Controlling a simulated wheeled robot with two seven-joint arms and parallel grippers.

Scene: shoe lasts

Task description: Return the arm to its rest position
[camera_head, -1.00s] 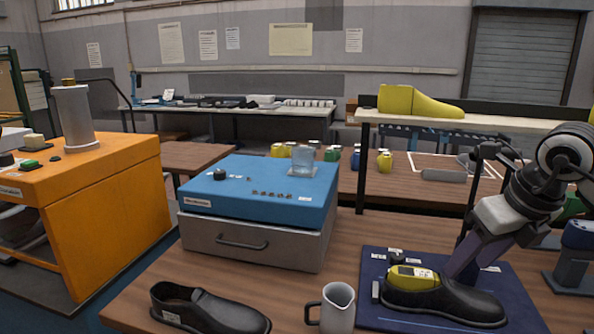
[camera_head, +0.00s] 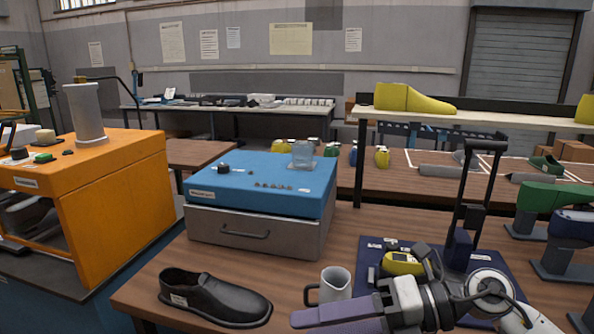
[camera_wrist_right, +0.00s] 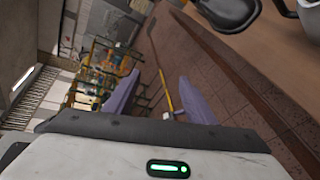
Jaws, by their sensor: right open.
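My right arm comes in at the lower right of the head view. Its gripper with purple fingers (camera_head: 340,313) points left, in front of the white jug. In the right wrist view the two purple fingers (camera_wrist_right: 158,105) stand apart with nothing between them, above the floor past the table edge. A yellow last (camera_head: 403,263) shows on the dark blue mat (camera_head: 372,243). My left gripper is not in view.
A black shoe (camera_head: 213,298) lies at the table's front left. The white jug (camera_head: 335,284) stands close behind my gripper. A blue-topped drawer box (camera_head: 262,185) sits behind them, and an orange machine (camera_head: 110,200) stands at left. Green and dark blue stands (camera_head: 560,235) are at right.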

